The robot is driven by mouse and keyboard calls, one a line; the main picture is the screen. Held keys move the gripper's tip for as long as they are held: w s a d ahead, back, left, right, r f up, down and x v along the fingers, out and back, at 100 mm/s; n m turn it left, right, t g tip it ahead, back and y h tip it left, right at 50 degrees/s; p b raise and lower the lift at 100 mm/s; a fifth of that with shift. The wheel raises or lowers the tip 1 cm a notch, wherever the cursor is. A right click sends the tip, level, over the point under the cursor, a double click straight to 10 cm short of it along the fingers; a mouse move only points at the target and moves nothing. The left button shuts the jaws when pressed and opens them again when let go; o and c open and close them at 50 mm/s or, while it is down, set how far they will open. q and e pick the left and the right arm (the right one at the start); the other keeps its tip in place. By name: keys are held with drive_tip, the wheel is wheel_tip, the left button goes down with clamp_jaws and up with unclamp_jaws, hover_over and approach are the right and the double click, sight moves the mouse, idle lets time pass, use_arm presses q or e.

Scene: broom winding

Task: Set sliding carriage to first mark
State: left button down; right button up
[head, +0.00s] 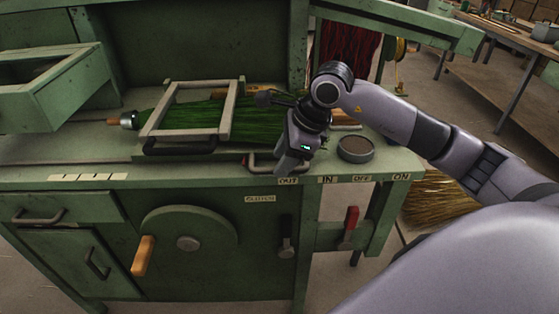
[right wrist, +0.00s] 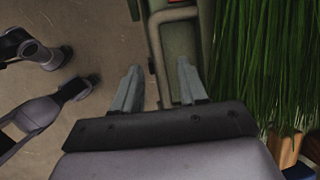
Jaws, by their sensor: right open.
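The sliding carriage appears to be the pale rectangular frame (head: 226,112) over the green bristle bundle (head: 185,116) on the bench top, in the head view. A dark handle (head: 180,147) is at its front edge. A row of pale mark strips (head: 88,177) is on the bench's front edge, left of the frame. My right gripper (head: 284,170) is right of the frame, pointing down near a pale bar handle (head: 262,163). In the right wrist view its two fingers (right wrist: 160,88) are apart, with a green edge between them. I cannot tell whether they touch anything. My left gripper is out of view.
A round tin (head: 355,149) stands right of my gripper. Below are a wheel (head: 188,243) with a wooden knob, a dark lever (head: 286,248) and a red-handled lever (head: 350,226). An open green drawer (head: 45,98) juts out at the left.

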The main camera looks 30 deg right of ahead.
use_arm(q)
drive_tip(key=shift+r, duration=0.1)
use_arm(e)
drive_tip(key=shift+x, duration=0.95)
clamp_jaws()
drive_tip(key=shift+a, duration=0.1)
